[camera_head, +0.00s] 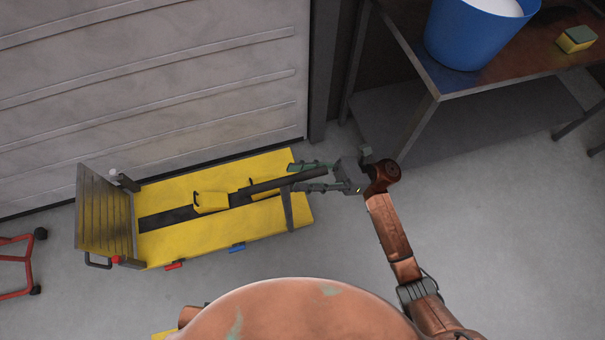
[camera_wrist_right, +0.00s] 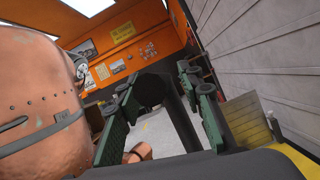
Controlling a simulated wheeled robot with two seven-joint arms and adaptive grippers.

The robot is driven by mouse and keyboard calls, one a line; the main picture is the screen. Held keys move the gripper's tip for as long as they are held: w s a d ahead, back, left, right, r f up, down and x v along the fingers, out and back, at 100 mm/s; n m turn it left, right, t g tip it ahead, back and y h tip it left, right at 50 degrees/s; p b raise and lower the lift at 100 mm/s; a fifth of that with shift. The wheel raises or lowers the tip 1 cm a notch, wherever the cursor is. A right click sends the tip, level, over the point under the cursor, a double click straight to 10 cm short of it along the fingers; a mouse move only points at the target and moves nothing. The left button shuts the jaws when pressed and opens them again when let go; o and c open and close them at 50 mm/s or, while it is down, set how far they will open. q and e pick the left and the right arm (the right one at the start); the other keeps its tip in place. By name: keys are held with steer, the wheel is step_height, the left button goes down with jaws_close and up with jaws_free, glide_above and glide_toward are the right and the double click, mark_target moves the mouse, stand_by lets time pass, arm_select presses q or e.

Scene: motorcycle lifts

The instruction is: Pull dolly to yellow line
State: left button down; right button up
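The dolly appears to be the long yellow platform (camera_head: 215,237) with a dark centre strip, lying along the shutter wall in the head view. A dark bar (camera_head: 262,186) rises from it toward the right. My right gripper (camera_head: 306,177) is at the bar's right end, its two fingers apart with the bar between them. The right wrist view shows the dark bar (camera_wrist_right: 180,115) between the green-padded fingers; firm contact cannot be told. A small yellow patch (camera_head: 164,335) shows at the bottom edge; whether it is the yellow line is unclear. My left gripper is out of view.
A ribbed upright plate (camera_head: 104,215) stands at the platform's left end. A metal table (camera_head: 500,75) with a blue bucket (camera_head: 470,35) and a sponge (camera_head: 576,39) is at upper right. A red wheeled frame (camera_head: 22,265) is at far left. Grey floor is clear at lower right.

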steer(key=shift+c, duration=0.6)
jaws_close()
